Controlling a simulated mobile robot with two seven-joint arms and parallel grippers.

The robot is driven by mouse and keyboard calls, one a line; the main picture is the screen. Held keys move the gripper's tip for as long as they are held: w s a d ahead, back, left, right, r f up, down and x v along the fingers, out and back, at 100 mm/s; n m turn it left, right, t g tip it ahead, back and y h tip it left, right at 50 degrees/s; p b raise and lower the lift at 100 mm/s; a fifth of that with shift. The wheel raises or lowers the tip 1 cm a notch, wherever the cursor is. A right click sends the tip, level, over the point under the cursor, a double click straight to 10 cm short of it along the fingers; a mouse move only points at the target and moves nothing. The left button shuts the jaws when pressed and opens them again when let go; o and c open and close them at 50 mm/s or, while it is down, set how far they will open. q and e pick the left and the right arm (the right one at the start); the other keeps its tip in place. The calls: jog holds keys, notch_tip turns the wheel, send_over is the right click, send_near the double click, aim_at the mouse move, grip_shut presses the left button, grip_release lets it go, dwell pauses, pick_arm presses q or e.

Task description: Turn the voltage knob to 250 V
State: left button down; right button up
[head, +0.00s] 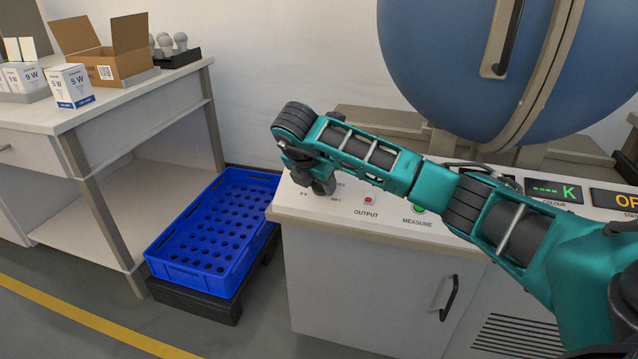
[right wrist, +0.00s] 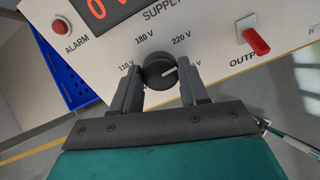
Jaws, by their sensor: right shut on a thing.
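The voltage knob (right wrist: 157,74) is a dark round knob on the white supply panel, in the right wrist view. Its white pointer line aims right and slightly up, between the 220 V mark and a lower right mark mostly hidden by a finger. The marks 110 V, 180 V and 220 V run around it. My right gripper (right wrist: 158,82) is shut on the knob, one finger on each side. In the head view my right gripper (head: 322,186) is over the panel's left end and hides the knob. My left gripper is not in view.
A red output switch (right wrist: 257,41) is right of the knob and a red alarm button (right wrist: 61,26) is left. A red-digit display (right wrist: 105,8) is partly cut off. A green measure button (head: 418,208) lies under my arm. A blue crate (head: 205,270) stands left of the bench.

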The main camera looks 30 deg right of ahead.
jog(key=shift+f+m, duration=0.1)
jog(key=shift+m, duration=0.9)
jog(key=shift+m+g+b, duration=0.3)
jog(key=shift+m+b, duration=0.05)
jog(key=shift+m, duration=2.15)
jog(key=o, duration=1)
jog(key=shift+o, duration=0.2)
